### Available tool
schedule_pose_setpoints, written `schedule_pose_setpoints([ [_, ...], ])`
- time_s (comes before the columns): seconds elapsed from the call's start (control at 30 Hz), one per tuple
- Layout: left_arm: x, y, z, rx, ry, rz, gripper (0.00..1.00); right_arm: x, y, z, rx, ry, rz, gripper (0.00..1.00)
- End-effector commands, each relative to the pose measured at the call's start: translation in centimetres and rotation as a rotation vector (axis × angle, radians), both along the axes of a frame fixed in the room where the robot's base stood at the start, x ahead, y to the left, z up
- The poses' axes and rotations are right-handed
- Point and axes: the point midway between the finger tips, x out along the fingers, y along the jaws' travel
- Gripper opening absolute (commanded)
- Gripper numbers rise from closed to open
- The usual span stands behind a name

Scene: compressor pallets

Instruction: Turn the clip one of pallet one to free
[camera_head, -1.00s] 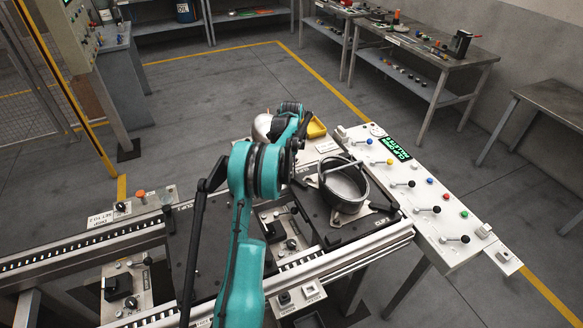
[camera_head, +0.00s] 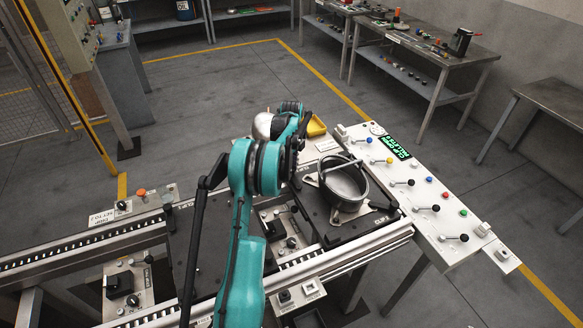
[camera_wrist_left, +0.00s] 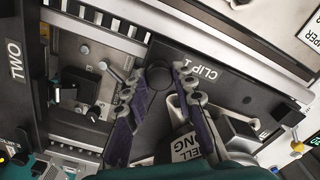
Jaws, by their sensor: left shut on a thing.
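Clip one is a dark round knob (camera_wrist_left: 158,76) beside the printed CLIP 1 label on the black plate of pallet one (camera_wrist_left: 218,98). My left gripper (camera_wrist_left: 157,86) has its two fingertips on either side of the knob and is shut on it. How far the clip is turned is hard to tell. My own arm covers the gripper and clip one there. My right gripper is in neither view.
A white control panel (camera_head: 425,200) with coloured buttons, levers and a green-lit display (camera_head: 397,148) stands right of the pallet. Rails (camera_head: 340,255) run along the front. A second black plate marked TWO (camera_wrist_left: 18,70) lies left in the wrist view.

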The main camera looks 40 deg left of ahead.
Motion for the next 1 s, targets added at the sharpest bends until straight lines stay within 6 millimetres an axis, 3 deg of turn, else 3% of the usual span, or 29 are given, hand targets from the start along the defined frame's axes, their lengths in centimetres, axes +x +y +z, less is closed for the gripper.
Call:
schedule_pose_setpoints([
  [0.17,0.0,0.0,0.0,0.000,0.000,-0.001,0.00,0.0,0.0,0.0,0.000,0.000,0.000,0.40],
  [0.2,0.0,0.0,0.0,0.000,0.000,-0.001,0.33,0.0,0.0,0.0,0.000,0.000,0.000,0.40],
  [0.27,0.0,0.0,0.0,0.000,0.000,-0.001,0.47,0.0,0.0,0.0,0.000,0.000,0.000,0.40],
  [0.67,0.0,0.0,0.8,0.000,0.000,0.000,0.47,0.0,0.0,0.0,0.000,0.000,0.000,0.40],
  [1.0,0.0,0.0,7.6,0.000,0.000,0.000,0.47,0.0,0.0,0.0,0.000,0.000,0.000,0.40],
])
